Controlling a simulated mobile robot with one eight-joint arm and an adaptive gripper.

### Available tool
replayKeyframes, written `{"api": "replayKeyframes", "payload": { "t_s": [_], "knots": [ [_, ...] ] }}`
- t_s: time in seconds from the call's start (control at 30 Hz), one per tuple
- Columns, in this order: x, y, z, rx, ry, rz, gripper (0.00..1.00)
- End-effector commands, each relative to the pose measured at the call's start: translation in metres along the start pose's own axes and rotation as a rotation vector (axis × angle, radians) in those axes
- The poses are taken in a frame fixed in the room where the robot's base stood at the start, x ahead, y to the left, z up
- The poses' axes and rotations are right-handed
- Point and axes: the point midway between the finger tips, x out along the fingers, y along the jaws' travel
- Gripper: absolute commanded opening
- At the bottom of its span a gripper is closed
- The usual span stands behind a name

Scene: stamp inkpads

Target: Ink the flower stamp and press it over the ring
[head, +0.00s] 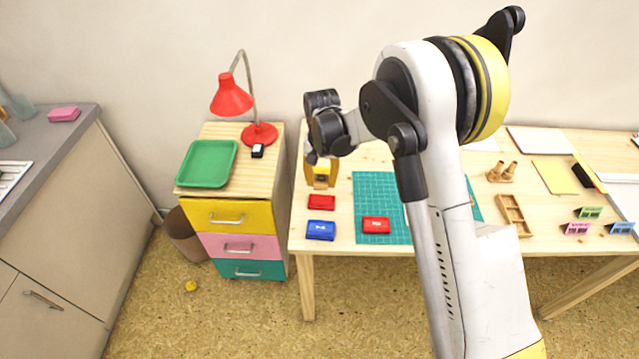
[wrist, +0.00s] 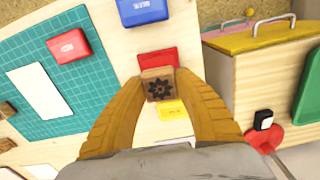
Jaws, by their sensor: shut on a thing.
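My gripper (head: 321,185) is shut on a small wooden stamp (wrist: 158,86), held between its two yellow fingers. The stamp's face shows a dark flower shape in the wrist view. A red inkpad (head: 321,202) with a plain top lies close by the stamp; it also shows in the wrist view (wrist: 157,58), partly covered by the stamp. I cannot tell the gap between them. A red labelled piece (head: 376,225) lies on the green mat (head: 371,190). A white sheet (wrist: 40,90) lies on the mat. I cannot make out a ring.
A blue labelled inkpad (head: 320,230) lies at the table's front edge. A yellow piece (wrist: 172,108) shows between my fingers. A drawer cabinet (head: 237,243) with a green tray (head: 207,164) and red lamp (head: 232,97) stands left. A wooden holder (head: 514,215) is right of my arm.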

Motion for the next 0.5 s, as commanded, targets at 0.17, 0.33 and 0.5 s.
{"api": "replayKeyframes", "payload": {
  "t_s": [0.17,0.33,0.5],
  "knots": [
    [0.015,0.000,0.000,-0.001,0.000,0.000,0.10],
    [0.035,0.000,0.000,-0.001,0.000,0.000,0.10],
    [0.051,0.000,0.001,-0.001,0.000,0.000,0.10]
  ]
}}
